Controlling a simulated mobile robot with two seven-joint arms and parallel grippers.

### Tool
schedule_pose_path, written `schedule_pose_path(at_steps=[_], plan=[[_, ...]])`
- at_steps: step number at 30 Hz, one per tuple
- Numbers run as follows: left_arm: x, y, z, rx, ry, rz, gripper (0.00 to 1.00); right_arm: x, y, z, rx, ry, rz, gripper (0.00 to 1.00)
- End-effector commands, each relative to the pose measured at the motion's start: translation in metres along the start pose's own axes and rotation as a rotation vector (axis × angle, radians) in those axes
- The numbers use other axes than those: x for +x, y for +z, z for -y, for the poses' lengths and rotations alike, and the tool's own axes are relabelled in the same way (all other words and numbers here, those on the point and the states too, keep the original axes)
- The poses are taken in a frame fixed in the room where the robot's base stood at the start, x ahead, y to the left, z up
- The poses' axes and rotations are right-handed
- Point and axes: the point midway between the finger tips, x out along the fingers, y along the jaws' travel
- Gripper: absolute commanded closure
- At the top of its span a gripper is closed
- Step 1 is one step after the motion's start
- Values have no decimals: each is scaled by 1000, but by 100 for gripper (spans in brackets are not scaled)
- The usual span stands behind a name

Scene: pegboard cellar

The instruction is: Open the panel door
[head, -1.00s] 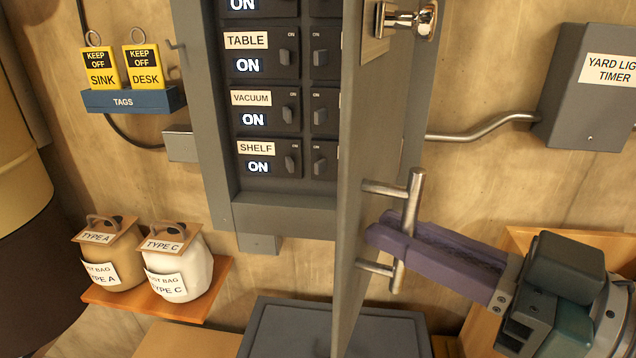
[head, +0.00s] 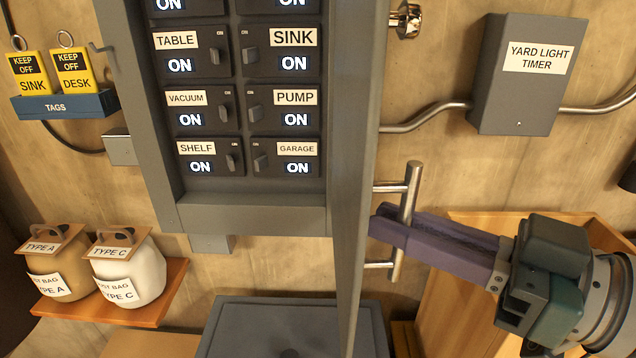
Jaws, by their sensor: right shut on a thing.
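The grey panel door (head: 358,150) stands swung out, seen nearly edge-on in the head view. Its metal bar handle (head: 411,190) is upright on the door's right face. My right gripper (head: 400,228) has its purple fingers shut around the handle's bar. The open panel (head: 250,215) shows breaker switches labelled TABLE, VACUUM, SHELF, SINK, PUMP and GARAGE, each lit ON. A round chrome latch knob (head: 408,20) shows at the top, right of the door. My left gripper is not in view.
A grey yard light timer box (head: 510,95) is on the wall at right, with a conduit. At left are a tags holder (head: 65,106) and a shelf (head: 165,295) with two dust bags. A grey box (head: 270,318) is below the panel; a wooden crate (head: 440,310) is behind my right arm.

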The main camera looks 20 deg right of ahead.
Motion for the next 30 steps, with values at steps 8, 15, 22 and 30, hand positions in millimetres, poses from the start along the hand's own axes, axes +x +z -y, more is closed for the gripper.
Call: schedule_pose_path(at_steps=[8, 15, 22, 30], plan=[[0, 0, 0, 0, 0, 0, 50, 0, 1, -2, -1, 4, 3, 63], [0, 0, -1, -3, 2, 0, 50, 0, 1, -1, -1, 2, 2, 55], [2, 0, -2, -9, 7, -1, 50, -9, 2, 0, 1, 2, 4, 55], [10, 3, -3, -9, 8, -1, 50, -50, 4, 0, 1, 0, 9, 55]])
